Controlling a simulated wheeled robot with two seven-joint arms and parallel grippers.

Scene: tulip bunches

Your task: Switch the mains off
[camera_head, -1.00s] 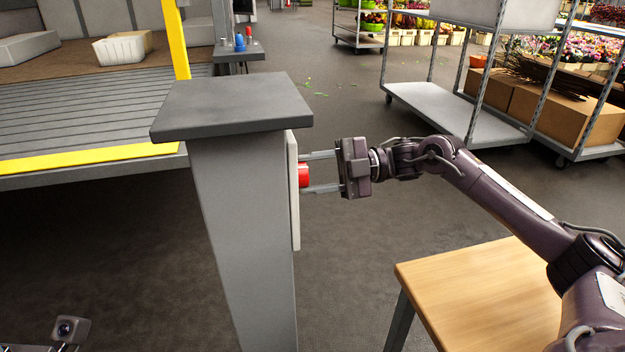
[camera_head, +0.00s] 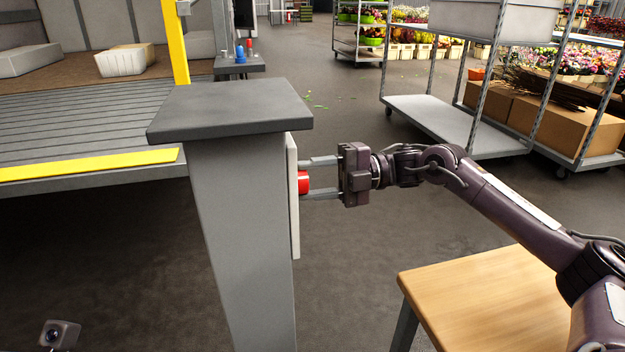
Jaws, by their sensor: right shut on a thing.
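A grey post (camera_head: 240,230) with a flat dark top stands in the middle. A pale plate (camera_head: 293,195) is fixed upright on its right side, seen almost edge-on. A red switch knob (camera_head: 304,182) sticks out of the plate to the right. My right gripper (camera_head: 308,178) comes in level from the right, one finger above the knob and one below, shut on it. The knob's face and any markings are turned away from view. A small part of my left arm (camera_head: 60,334) shows at the bottom left; its fingers are out of view.
A wooden table (camera_head: 490,295) stands below my right arm. A raised ribbed platform (camera_head: 80,120) with a yellow edge lies left of the post. Metal trolleys (camera_head: 440,120) with boxes and flowers stand at the back right.

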